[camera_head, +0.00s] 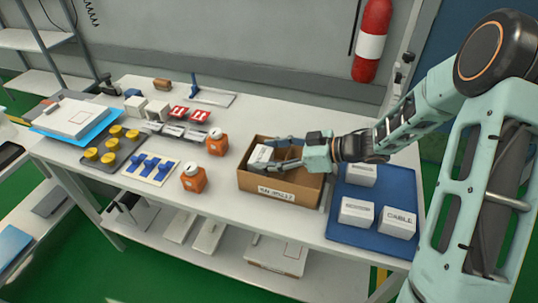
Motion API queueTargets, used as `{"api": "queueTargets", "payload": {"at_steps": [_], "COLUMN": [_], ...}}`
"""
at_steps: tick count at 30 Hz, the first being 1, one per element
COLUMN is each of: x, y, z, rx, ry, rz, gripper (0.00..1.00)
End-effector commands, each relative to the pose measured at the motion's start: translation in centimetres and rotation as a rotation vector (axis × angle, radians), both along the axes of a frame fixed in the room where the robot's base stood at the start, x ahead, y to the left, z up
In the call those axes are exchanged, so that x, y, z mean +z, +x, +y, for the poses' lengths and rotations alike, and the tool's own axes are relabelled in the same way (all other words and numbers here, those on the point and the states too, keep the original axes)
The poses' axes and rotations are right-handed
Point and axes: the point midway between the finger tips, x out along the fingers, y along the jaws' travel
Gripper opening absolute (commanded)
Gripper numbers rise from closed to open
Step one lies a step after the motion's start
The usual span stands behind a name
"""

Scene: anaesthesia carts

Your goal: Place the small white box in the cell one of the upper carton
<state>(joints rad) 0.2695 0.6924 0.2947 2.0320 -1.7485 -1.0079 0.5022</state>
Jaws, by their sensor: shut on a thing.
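An open brown carton (251,184) with a label on its front wall stands on the table. My gripper (276,154) reaches in from the right over the carton, shut on a small white box (260,154). The white box is at the carton's back left, within its rim in this view. I cannot tell whether it touches the carton floor. My fingers and wrist hide part of the carton's inside and its right rear, so its cells do not show clearly.
A blue mat (345,232) right of the carton bears three white boxes (398,222). Two orange jars (194,178) stand left of the carton. Farther left are a tray of yellow-topped pieces (109,158) and a card with blue parts (150,169). Clear table lies before the jars.

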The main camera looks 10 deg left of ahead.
Motion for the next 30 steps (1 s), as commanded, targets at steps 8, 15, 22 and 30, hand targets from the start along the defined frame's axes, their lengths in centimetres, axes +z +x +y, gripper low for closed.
{"api": "queueTargets", "payload": {"at_steps": [8,15,22,30], "x": [-0.3,-1.0,-1.1,-1.1], "y": [0.0,0.0,0.0,0.0], "z": [0.0,0.0,0.0,0.0], "rx": [0.0,0.0,0.0,0.0], "ry": [0.001,0.0,0.0,0.0], "rz": [-0.001,0.0,-0.001,-0.001], "gripper": [0.31,0.31,0.68,0.75]}}
